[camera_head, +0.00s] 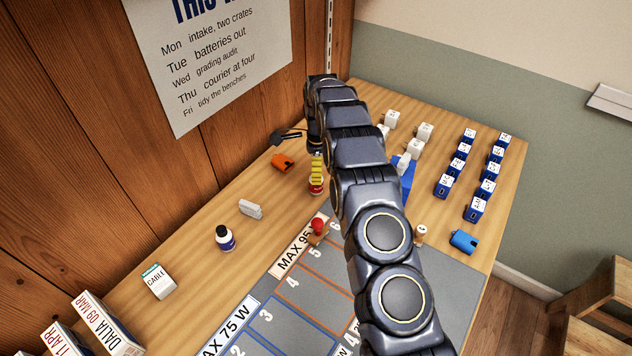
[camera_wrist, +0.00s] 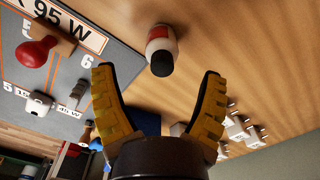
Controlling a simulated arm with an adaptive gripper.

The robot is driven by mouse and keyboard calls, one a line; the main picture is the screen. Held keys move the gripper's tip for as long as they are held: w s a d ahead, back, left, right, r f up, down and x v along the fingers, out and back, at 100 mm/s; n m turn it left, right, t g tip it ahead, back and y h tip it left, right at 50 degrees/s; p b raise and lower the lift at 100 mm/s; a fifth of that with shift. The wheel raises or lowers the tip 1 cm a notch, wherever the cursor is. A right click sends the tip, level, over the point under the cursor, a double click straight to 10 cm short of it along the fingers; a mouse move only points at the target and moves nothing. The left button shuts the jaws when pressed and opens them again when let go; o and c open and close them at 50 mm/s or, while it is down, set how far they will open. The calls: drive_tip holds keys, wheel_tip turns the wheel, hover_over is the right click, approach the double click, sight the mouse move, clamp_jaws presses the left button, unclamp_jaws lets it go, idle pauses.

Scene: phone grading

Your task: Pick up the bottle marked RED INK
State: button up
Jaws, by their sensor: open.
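A small bottle with a red and white label and a black cap (camera_wrist: 161,48) stands on the bench in the wrist view, just beyond my fingertips. I cannot read its label. My gripper (camera_wrist: 158,78) has its yellow fingers spread, with the bottle's cap near the middle of the gap. In the head view my gripper (camera_head: 317,168) points down above the bottle, whose red lower part (camera_head: 316,188) shows under the fingers. The fingers hide its top there.
A red-knobbed stamp (camera_head: 317,228) stands close to the bottle on the mat's edge. An orange object (camera_head: 283,162) lies at its left. A grey mat (camera_head: 328,275) with numbered cells is in front. White and blue boxes (camera_head: 461,151) stand at the right.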

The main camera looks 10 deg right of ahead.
wheel_tip(320, 180, down, 5)
drive_tip(key=shift+w+a+r, duration=0.1)
drive_tip(key=shift+r, duration=0.05)
drive_tip(key=shift+c, duration=0.4)
drive_tip(key=c, duration=1.1)
drive_tip(key=shift+c, duration=0.2)
drive_tip(key=shift+r, duration=0.1)
